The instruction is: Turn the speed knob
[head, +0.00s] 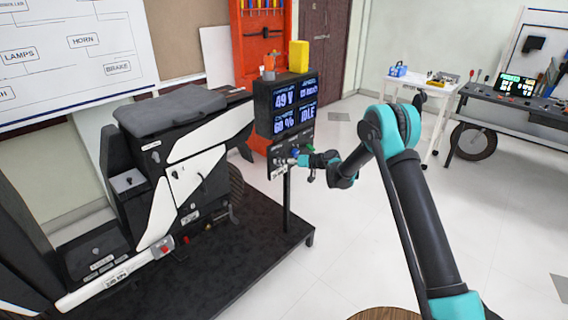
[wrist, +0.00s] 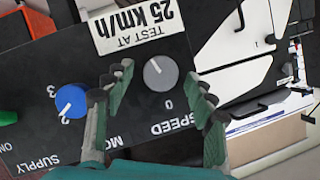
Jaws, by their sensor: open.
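The speed knob (wrist: 160,73) is a small round grey knob with a pale pointer line on a black control panel (wrist: 185,48). The wrist view shows it upside down, with the "SPEED" label (wrist: 172,129) and a 0 mark beside it. My gripper (wrist: 158,78) is open, with one finger on each side of the knob and a visible gap on both sides in the picture. Whether the fingertips reach the knob's depth is unclear. In the head view my gripper (head: 299,159) is at the panel (head: 280,168) below the display, and the grey knob is hard to make out.
A "TEST AT 25 Km/h" label (wrist: 135,24) is close by. The display (head: 287,100) reads IDLE.

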